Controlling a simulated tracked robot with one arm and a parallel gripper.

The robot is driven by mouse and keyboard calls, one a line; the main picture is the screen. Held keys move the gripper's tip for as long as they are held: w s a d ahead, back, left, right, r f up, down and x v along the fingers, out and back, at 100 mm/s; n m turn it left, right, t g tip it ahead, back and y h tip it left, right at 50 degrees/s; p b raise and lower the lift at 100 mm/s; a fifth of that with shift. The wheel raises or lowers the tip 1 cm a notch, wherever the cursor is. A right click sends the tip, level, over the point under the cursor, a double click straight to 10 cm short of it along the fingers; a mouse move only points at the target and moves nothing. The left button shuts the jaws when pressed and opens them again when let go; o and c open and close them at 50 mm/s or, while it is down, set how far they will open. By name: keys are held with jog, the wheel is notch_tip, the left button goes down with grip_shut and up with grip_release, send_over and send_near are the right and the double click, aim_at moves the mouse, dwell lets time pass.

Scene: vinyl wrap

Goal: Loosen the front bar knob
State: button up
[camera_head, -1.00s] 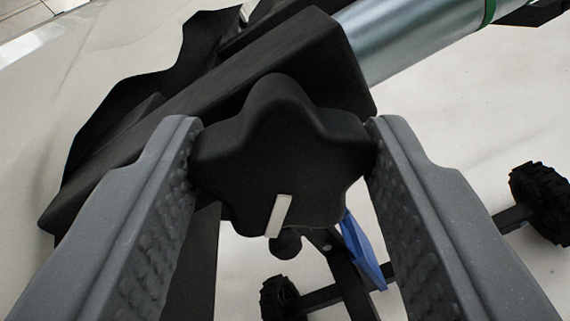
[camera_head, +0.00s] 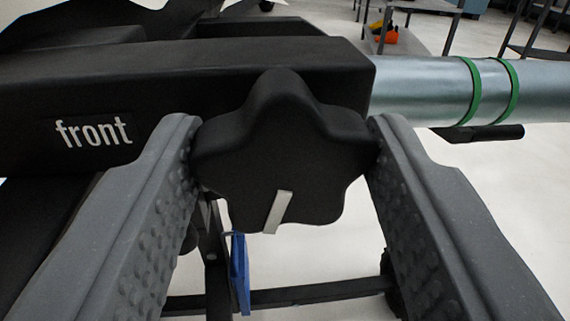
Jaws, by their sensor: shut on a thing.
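The front bar knob (camera_head: 285,150) is a black, star-shaped knob with a short white mark near its lower edge. It sits in the middle of the view, against the end of a black bar housing (camera_head: 230,75) labelled "front" in white. My gripper (camera_head: 285,145) is shut on the knob, with one grey, studded finger on its left side and one on its right. The white mark points down, slightly to the left. A silver tube (camera_head: 425,88) with green bands comes out of the housing's right end.
A dark frame with a crossbar (camera_head: 320,293) and a blue part (camera_head: 240,272) shows below the knob. A dark handle-like piece (camera_head: 485,133) lies under the tube. Metal tables (camera_head: 415,30) and an orange object (camera_head: 384,33) stand far behind. The pale floor at right looks clear.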

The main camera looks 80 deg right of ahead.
jog(key=shift+a+f, duration=0.15)
jog(key=shift+a, duration=0.05)
jog(key=o, duration=0.9)
jog(key=shift+w, duration=0.1)
jog(key=shift+o, duration=0.3)
jog(key=shift+d, duration=0.1)
jog(key=s+a+p, duration=0.2)
jog(key=a+p, duration=0.1)
jog(key=a, duration=1)
jog(key=shift+s+a, duration=0.3)
jog(key=shift+s, duration=0.1)
